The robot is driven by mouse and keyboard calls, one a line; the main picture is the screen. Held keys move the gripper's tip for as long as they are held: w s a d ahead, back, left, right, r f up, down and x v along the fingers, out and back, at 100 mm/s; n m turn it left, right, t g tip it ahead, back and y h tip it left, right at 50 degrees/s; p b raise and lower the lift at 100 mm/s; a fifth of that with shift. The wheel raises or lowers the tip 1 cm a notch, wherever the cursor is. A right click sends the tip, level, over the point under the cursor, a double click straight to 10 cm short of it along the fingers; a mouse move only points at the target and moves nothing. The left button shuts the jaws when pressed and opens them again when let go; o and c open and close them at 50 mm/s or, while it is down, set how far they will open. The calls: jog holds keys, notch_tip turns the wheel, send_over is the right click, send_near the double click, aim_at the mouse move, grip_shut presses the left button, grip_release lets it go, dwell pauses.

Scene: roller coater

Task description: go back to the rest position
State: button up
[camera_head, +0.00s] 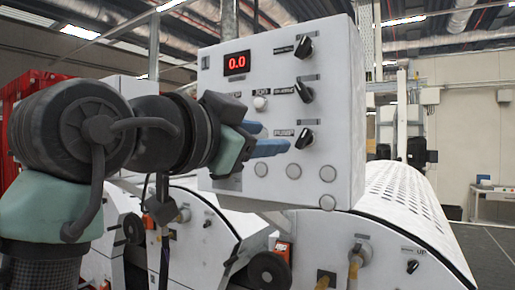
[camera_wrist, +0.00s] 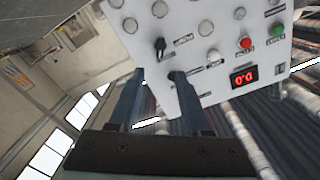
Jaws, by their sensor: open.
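My gripper (camera_head: 275,137) is at the front of a white control panel (camera_head: 335,75). Its two blue fingers are open and apart, pointing right in the head view. The fingertips are just left of the lowest black knob (camera_head: 304,138); whether they touch anything I cannot tell. In the wrist view the gripper (camera_wrist: 158,74) reaches toward the panel (camera_wrist: 215,65), which appears turned over. A black knob (camera_wrist: 160,46) shows beyond the fingertips, and another dark knob is partly hidden by the right finger. Nothing is seen held. My wrist hides the panel's lower left part.
The panel has a red display (camera_head: 237,63) reading 0.0 and more knobs above. White machine housings (camera_head: 205,230) with a perforated cover (camera_head: 400,190) stand below and right. A red structure (camera_head: 35,85) is behind my arm at left. Open floor (camera_head: 490,245) lies at far right.

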jog(key=s+a+f+n+t+y, duration=0.1)
jog(key=s+a+n+t+y, duration=0.1)
jog(key=s+n+t+y, duration=0.3)
jog(key=s+a+n+t+y, duration=0.2)
jog(key=s+n+t+y, duration=0.3)
jog(key=s, duration=0.5)
jog(key=n+t, duration=0.2)
jog(key=n, duration=0.1)
jog(key=shift+s+f+t+y+b, duration=0.3)
jog(key=shift+f+t+b, duration=0.05)
jog(key=shift+t+b, duration=0.05)
